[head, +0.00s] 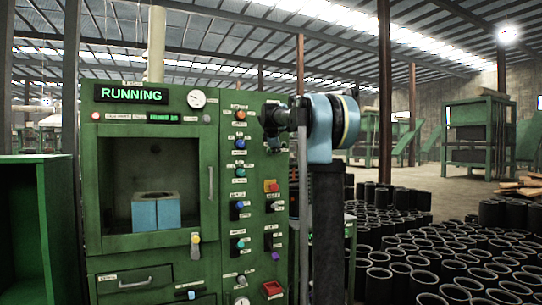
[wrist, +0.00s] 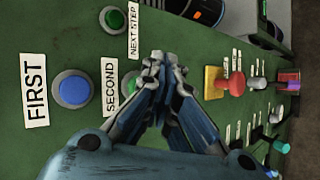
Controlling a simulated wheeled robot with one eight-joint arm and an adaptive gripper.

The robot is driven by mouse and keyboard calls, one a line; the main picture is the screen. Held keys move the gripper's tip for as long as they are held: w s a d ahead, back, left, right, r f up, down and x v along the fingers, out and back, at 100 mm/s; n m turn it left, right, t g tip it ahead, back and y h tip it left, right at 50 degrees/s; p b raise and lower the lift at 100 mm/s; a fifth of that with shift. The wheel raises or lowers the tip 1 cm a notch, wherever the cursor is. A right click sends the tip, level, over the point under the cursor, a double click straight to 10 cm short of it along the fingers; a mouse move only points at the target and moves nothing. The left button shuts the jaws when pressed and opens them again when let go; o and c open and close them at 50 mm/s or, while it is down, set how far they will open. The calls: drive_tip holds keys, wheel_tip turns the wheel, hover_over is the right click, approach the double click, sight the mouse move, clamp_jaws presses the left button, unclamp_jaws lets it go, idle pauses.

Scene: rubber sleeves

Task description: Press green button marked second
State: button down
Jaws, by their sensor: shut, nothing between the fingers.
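The green button marked SECOND (wrist: 131,82) shows in the wrist view just right of its white SECOND label (wrist: 111,87), partly hidden behind my gripper. My gripper (wrist: 153,60) is shut and empty, its fingertips close together beside the green button. I cannot tell whether they touch the panel. In the head view my gripper (head: 270,120) is at the right edge of the green machine (head: 150,262), in front of its button columns. The labels there are too small to read.
A blue button (wrist: 72,90) with a FIRST label (wrist: 35,90) is to the left. Another green button (wrist: 114,18) is beside a NEXT STEP label (wrist: 132,30). A red button on a yellow plate (wrist: 236,83) is to the right. Black sleeves (head: 430,255) cover the floor at right.

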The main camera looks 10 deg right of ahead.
drive_tip(key=shift+s, duration=0.2)
drive_tip(key=s, duration=0.1)
drive_tip(key=s+d, duration=0.1)
drive_tip(key=s, duration=0.2)
drive_tip(key=shift+s+d, duration=0.25)
drive_tip(key=shift+d, duration=0.05)
idle(0.3)
idle(0.5)
drive_tip(key=s+f+m+g+y, duration=0.1)
drive_tip(key=s+f+m+g, duration=0.3)
drive_tip(key=s+f, duration=2)
drive_tip(key=s+a+f+m+g+y, duration=0.1)
drive_tip(key=s+f+m+g, duration=0.3)
drive_tip(key=s+f+m, duration=0.8)
drive_tip(key=s+f, duration=0.6)
drive_tip(key=s, duration=0.3)
drive_tip(key=s+f+y, duration=0.1)
drive_tip(key=s+f, duration=0.5)
drive_tip(key=s, duration=0.3)
drive_tip(key=shift+s+g, duration=0.35)
drive_tip(key=shift+g, duration=0.05)
drive_tip(key=shift+a, duration=0.1)
